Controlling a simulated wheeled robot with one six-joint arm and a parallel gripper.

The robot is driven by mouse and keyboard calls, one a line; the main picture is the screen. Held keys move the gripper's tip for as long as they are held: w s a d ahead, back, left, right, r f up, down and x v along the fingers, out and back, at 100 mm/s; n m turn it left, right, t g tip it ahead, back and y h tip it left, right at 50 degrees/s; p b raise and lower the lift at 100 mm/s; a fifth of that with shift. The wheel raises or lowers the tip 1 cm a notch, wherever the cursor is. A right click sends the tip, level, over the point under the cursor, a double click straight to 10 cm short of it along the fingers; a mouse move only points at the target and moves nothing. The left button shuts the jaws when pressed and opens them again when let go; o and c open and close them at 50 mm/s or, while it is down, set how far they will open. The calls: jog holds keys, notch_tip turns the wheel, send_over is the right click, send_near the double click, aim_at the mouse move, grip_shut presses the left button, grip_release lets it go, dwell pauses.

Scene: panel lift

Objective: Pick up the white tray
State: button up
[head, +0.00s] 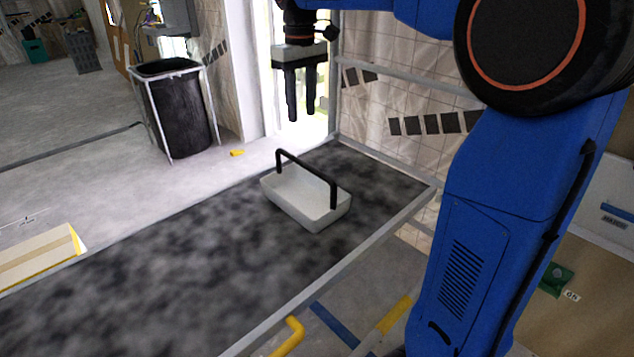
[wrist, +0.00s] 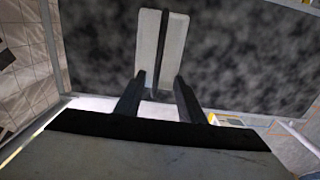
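The white tray (head: 305,200) rests on the dark mottled panel and has a black handle arching over it. It is upright and nothing holds it. In the wrist view the tray (wrist: 149,45) lies ahead of the fingertips, with its dark handle running along its middle. My gripper (head: 301,118) hangs above the far side of the panel, behind and higher than the tray in the head view, with its fingers pointing down. In the wrist view my gripper (wrist: 160,80) has its two dark fingers apart with nothing between them; the handle appears beyond the gap.
The dark panel (head: 150,270) has a pale metal rim (head: 330,265) and is mostly bare around the tray. A black bin (head: 180,110) in a pale frame stands on the floor at the back left. A tiled wall (head: 400,95) stands behind the panel's far right end.

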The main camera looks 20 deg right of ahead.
send_near(303, 164)
jog(key=f, duration=0.5)
jog(key=shift+w+d+f, duration=0.15)
jog(key=shift+w, duration=0.1)
jog(key=shift+w+f, duration=0.2)
jog(key=shift+f, duration=2.5)
grip_shut()
